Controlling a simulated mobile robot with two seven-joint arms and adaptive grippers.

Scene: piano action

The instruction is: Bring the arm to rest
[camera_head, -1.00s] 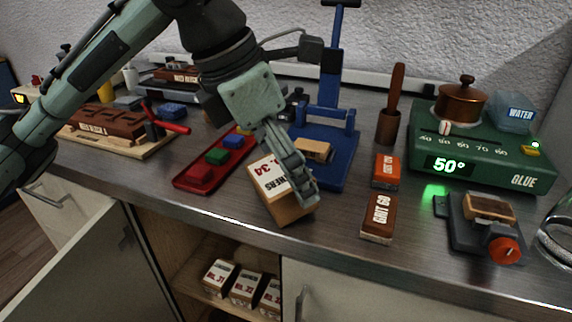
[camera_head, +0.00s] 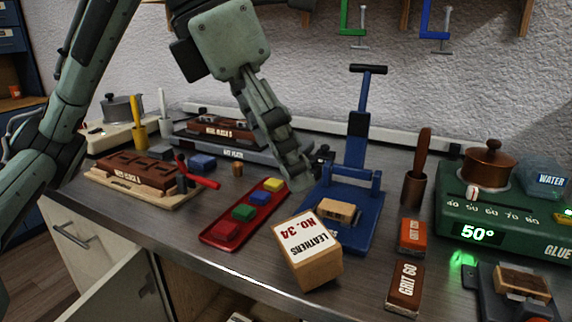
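My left arm comes in from the upper left. Its gripper (camera_head: 299,174) hangs over the counter between the red tray and the blue press, above and behind the box marked LEATHERS NO. 34 (camera_head: 309,250). The fingers are seen nearly edge-on, so their opening cannot be told. Nothing shows held in them. The box stands on the counter near its front edge, apart from the gripper. My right gripper is not in view.
A red tray (camera_head: 214,238) with coloured blocks lies left of the box. The blue press (camera_head: 361,205) stands behind it. Grit 60 (camera_head: 405,287) and orange (camera_head: 412,237) blocks, then the green glue heater (camera_head: 482,212), are to the right. A cabinet door (camera_head: 115,300) hangs open below.

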